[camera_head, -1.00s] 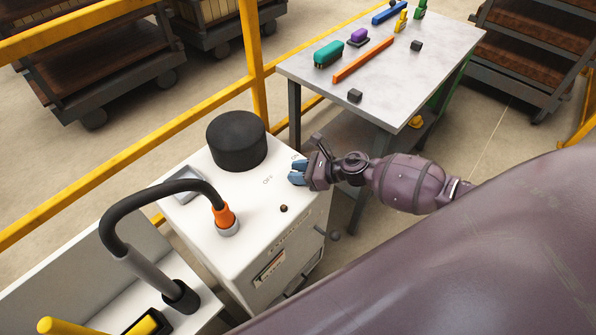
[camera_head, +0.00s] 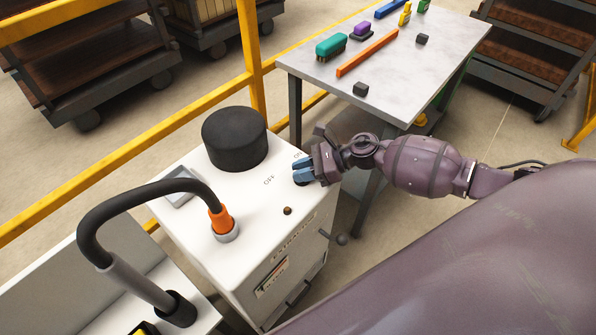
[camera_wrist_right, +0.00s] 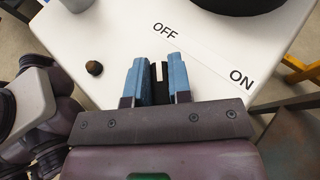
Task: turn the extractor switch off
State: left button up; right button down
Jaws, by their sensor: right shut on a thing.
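The extractor (camera_head: 190,245) is a white cabinet with a black round cap (camera_head: 234,140) and a hose in an orange collar (camera_head: 221,219). On its top, "OFF" (camera_wrist_right: 165,30) and "ON" (camera_wrist_right: 242,78) are printed near the switch. The switch (camera_wrist_right: 159,74) is a dark knob with a white mark, seen between the blue fingers in the right wrist view. The mark points roughly toward "OFF". My right gripper (camera_head: 303,172) is shut on the switch, which its fingers hide in the head view. My left gripper is not in view.
A small brown knob (camera_head: 287,211) sits on the extractor top, and a lever with a ball end (camera_head: 341,239) sticks out from its side. A grey table (camera_head: 400,65) with brushes and blocks stands behind. A yellow rail (camera_head: 150,140) runs along the left.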

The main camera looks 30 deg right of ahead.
jog(key=shift+s+d+f, duration=0.15)
jog(key=shift+f, duration=0.15)
jog(key=c, duration=1)
grip_release()
jog(key=shift+c, duration=0.2)
jog(key=v, duration=1.1)
jog(key=shift+w+r, duration=0.15)
jog(key=shift+w, duration=0.05)
